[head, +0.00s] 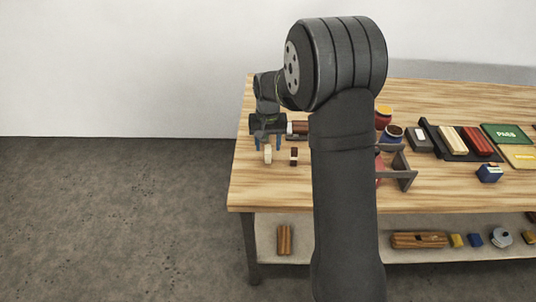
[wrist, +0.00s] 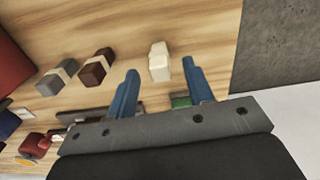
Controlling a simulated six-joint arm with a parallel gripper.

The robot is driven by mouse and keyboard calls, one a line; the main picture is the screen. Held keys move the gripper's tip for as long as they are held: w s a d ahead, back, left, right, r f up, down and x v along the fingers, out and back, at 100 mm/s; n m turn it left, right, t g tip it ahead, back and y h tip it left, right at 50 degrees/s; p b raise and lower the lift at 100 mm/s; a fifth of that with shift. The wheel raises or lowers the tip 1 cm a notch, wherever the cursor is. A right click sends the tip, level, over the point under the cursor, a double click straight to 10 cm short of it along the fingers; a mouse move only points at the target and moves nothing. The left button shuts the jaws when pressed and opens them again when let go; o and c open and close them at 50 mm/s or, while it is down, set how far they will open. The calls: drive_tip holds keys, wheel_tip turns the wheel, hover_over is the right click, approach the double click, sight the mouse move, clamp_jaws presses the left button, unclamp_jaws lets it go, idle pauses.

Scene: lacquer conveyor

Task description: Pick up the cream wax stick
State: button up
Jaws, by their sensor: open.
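The cream wax stick (head: 267,154) is a small pale block near the left end of the wooden table. In the wrist view the cream wax stick (wrist: 159,61) shows between the two blue fingertips, apart from both. My gripper (head: 267,146) is open and points down over the table, just behind the stick in the head view. In the wrist view my gripper (wrist: 160,67) has its fingers spread, with nothing held. How high the fingertips are above the stick, I cannot tell.
A dark red-brown stick with a pale band (wrist: 97,67) lies beside the cream one, with a grey banded stick (wrist: 57,77) beyond it. The table's edge is close on the other side. A black tray (head: 428,132) and a green PASS pad (head: 506,133) are at right.

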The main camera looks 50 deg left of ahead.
sight(268, 146)
wheel_tip(268, 146, down, 4)
drive_tip(key=shift+w, duration=0.1)
clamp_jaws()
drive_tip(key=shift+r, duration=0.1)
drive_tip(key=shift+r, duration=0.45)
wheel_tip(268, 146, up, 3)
drive_tip(key=shift+a, duration=0.1)
drive_tip(key=w+d+r, duration=0.5)
drive_tip(key=d+r, duration=0.2)
drive_tip(key=d, duration=0.3)
drive_tip(key=w+a, duration=1.2)
drive_tip(key=w, duration=0.2)
drive_tip(key=shift+w+r, duration=0.15)
drive_tip(key=shift+w, duration=0.2)
